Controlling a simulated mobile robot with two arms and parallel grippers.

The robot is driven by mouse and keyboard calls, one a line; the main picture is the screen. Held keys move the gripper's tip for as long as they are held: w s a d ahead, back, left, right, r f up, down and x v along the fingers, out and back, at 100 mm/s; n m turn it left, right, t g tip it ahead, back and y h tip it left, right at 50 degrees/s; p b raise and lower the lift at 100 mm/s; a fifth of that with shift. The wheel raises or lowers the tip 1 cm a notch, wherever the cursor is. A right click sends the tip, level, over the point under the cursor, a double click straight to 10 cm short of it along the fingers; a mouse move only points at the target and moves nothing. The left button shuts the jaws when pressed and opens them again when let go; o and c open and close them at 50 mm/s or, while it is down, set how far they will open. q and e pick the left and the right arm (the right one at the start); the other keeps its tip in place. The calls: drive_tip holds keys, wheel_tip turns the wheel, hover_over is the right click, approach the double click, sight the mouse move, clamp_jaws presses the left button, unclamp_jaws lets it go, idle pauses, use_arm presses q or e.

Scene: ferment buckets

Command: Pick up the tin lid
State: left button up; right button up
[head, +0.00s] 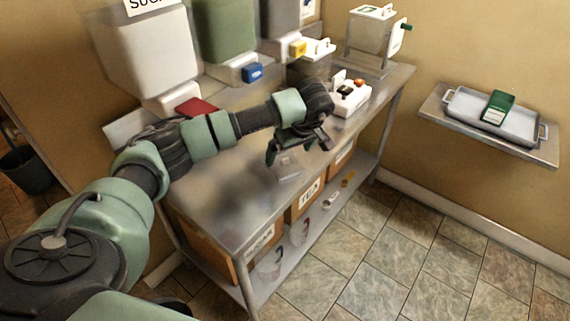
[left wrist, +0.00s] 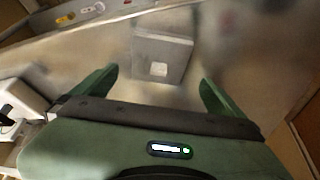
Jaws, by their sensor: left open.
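The tin lid (head: 288,168) is a small grey square plate with a pale raised knob. It lies on the metal table (head: 225,195), near its front edge. In the left wrist view the tin lid (left wrist: 176,48) shows just beyond the fingertips, roughly centred between them. My left gripper (head: 299,152) is open and empty above the table, close to the lid, and its two green fingers also show in the left wrist view (left wrist: 160,80). I cannot tell the exact height of the fingers over the lid. My right gripper is not in view.
White and green dispensers (head: 148,50) line the back of the table. A white device with coloured knobs (head: 350,97) stands at the right. Cardboard boxes (head: 305,198) sit on the shelf below. A tray (head: 490,112) with a green packet rests on a wall shelf.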

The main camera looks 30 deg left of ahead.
sight(285, 159)
use_arm(q)
drive_tip(key=x, duration=0.1)
drive_tip(key=p+x, duration=0.1)
drive_tip(key=x, duration=0.1)
drive_tip(key=p+x, duration=0.1)
drive_tip(key=x, duration=0.1)
drive_tip(key=shift+w+a, duration=0.3)
drive_tip(key=shift+a, duration=0.05)
drive_tip(key=shift+w+a+f, duration=0.1)
drive_tip(key=shift+f, duration=0.35)
drive_tip(key=c, duration=1.2)
drive_tip(key=shift+c, duration=0.2)
